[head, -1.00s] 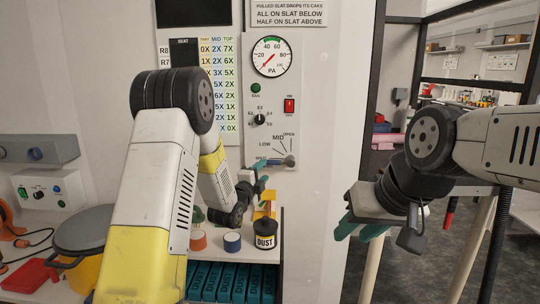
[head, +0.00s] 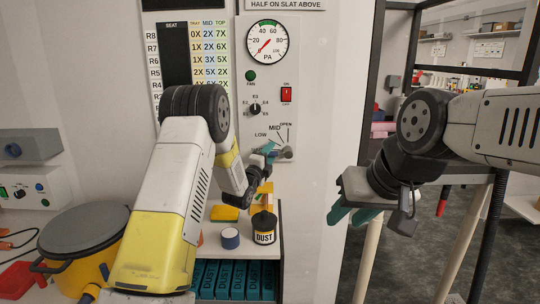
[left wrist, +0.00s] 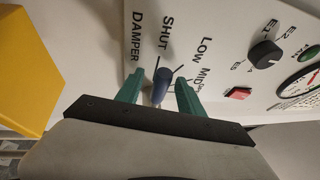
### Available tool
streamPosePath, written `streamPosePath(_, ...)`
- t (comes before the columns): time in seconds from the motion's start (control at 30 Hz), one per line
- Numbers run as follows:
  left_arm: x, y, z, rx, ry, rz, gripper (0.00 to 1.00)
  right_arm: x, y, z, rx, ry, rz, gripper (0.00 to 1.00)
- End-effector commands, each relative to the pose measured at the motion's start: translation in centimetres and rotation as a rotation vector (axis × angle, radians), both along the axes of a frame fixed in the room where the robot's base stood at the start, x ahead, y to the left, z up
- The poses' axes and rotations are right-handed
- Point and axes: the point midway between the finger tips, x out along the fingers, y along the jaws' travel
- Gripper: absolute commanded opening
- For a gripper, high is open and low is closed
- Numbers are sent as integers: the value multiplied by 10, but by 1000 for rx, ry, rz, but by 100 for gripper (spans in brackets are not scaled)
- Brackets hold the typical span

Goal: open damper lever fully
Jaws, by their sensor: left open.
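The damper lever is on the lower part of the white control panel (head: 264,100). Its dark blue knob (left wrist: 162,84) shows in the left wrist view, between the two teal fingers of my left gripper (left wrist: 160,92). The fingers are open, one on each side of the knob; whether either touches it I cannot tell. The knob is near the SHUT and LOW marks, away from OPEN. In the head view my left gripper (head: 268,153) is at the lever's grey pivot (head: 287,153) and partly hides the lever. My right gripper (head: 352,215) hangs empty, fingers apart, right of the panel.
Below the lever, a shelf holds a black DUST pot (head: 264,228), a blue-and-white roll (head: 230,238) and a yellow block (head: 226,213). A lidded yellow pot (head: 85,245) stands at the left. A dial gauge, selector knob and red switch (head: 286,95) are above the lever.

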Motion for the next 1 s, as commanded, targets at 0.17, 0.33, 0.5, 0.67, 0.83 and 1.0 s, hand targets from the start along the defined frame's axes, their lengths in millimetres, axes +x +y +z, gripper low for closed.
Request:
streamPosePath(0.17,0,0,0,0,0,0,45,0,0,0,0,0,0,36)
streamPosePath(0.33,0,0,0,0,0,0,16,0,0,0,0,0,0,36)
streamPosePath(0.5,0,0,0,0,0,0,0,0,0,0,0,0,0,36)
streamPosePath(0.67,0,0,0,0,1,0,0,0,0,0,0,0,0,36)
streamPosePath(0.83,0,0,-1,0,1,0,0,0,0,0,0,0,0,36)
streamPosePath(1.0,0,0,-1,0,1,0,0,0,0,0,0,0,0,36)
